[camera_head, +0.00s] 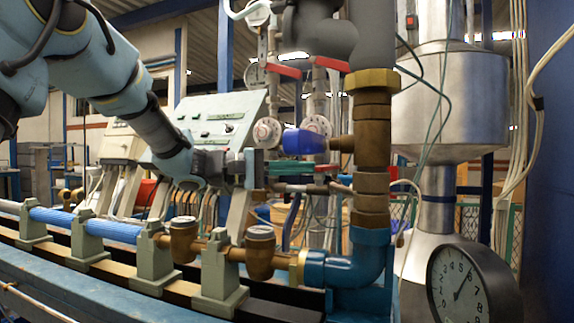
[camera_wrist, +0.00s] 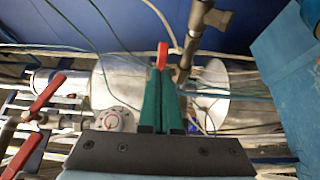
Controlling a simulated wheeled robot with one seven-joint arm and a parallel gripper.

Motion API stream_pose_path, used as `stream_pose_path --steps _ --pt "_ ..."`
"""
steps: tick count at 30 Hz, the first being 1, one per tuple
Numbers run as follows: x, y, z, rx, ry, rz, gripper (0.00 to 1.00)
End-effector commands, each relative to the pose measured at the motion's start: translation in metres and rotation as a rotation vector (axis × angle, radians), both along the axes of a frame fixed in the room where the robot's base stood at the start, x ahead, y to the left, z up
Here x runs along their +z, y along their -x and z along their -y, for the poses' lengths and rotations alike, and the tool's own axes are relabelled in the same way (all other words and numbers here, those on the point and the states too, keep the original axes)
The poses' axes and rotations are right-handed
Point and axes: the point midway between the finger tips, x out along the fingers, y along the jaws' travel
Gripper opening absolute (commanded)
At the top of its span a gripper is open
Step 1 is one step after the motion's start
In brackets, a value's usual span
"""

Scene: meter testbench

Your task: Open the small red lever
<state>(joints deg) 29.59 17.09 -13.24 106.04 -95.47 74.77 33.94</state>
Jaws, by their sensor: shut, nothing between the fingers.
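My gripper (camera_head: 312,169) reaches in from the left with its green fingers pointing right toward the brown vertical pipe. In the wrist view the fingers (camera_wrist: 161,72) are pressed together with no gap. A small red lever (camera_wrist: 162,54) shows just beyond the fingertips, in line with them. I cannot tell whether the fingertips touch it. In the head view a small red piece (camera_head: 327,167) shows at the fingertips, partly hidden; it looks like the same lever.
Two larger red levers (camera_head: 284,70) (camera_head: 331,63) sit on pipes above, and they show at left in the wrist view (camera_wrist: 46,95) (camera_wrist: 22,156). A blue part (camera_head: 303,142) lies just above my fingers. The brown pipe (camera_head: 372,150) and pressure gauge (camera_head: 468,285) stand right.

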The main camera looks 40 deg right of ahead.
Motion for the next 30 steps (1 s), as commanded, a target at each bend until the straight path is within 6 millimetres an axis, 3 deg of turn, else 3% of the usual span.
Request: stream_pose_path --steps 14,30 --pt "-0.002 0.004 0.001 0.009 0.000 0.002 0.00" --pt "-0.003 0.025 0.000 0.138 0.001 0.002 0.00"
